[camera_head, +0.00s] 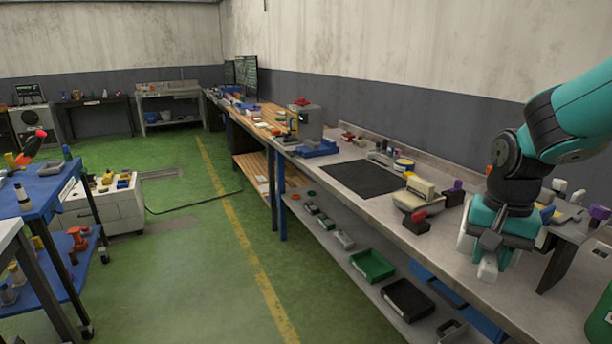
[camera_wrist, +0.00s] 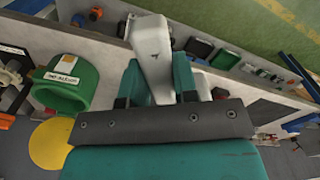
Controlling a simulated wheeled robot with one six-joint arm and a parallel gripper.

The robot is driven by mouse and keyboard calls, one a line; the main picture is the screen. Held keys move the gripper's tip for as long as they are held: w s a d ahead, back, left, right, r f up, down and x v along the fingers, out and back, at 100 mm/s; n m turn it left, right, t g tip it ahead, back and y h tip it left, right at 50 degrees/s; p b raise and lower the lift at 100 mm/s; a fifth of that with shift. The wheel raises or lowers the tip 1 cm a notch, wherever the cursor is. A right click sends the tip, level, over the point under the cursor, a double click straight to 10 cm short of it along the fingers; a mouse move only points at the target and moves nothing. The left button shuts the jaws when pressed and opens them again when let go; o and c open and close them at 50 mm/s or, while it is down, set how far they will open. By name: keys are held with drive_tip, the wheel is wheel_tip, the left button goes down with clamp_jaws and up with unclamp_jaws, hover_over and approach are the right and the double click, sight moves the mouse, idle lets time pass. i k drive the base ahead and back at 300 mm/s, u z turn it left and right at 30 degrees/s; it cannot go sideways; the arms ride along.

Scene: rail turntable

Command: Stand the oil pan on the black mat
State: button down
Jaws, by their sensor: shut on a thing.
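My gripper (camera_head: 490,250) is at the right in the head view, over the front edge of the grey workbench. It is shut on a pale grey part that looks like the oil pan (camera_head: 488,268). In the wrist view the oil pan (camera_wrist: 152,48) sits between the teal fingers of my gripper (camera_wrist: 158,85). The black mat (camera_head: 361,178) lies flat on the bench top, left of my gripper, and looks bare.
A cream block on a tray (camera_head: 418,193) and a black part with a red knob (camera_head: 416,221) stand between the mat and my gripper. A green bin (camera_head: 372,265) and a black bin (camera_head: 408,299) sit on the lower shelf. A green container (camera_wrist: 68,82) shows in the wrist view.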

sight(361, 173)
drive_tip(key=u, duration=0.8)
drive_tip(key=i, duration=1.35)
drive_tip(key=u, duration=0.25)
drive_tip(key=i, duration=1.55)
drive_tip(key=z, duration=1.3)
drive_tip(key=i, duration=0.95)
drive_tip(key=z, duration=0.8)
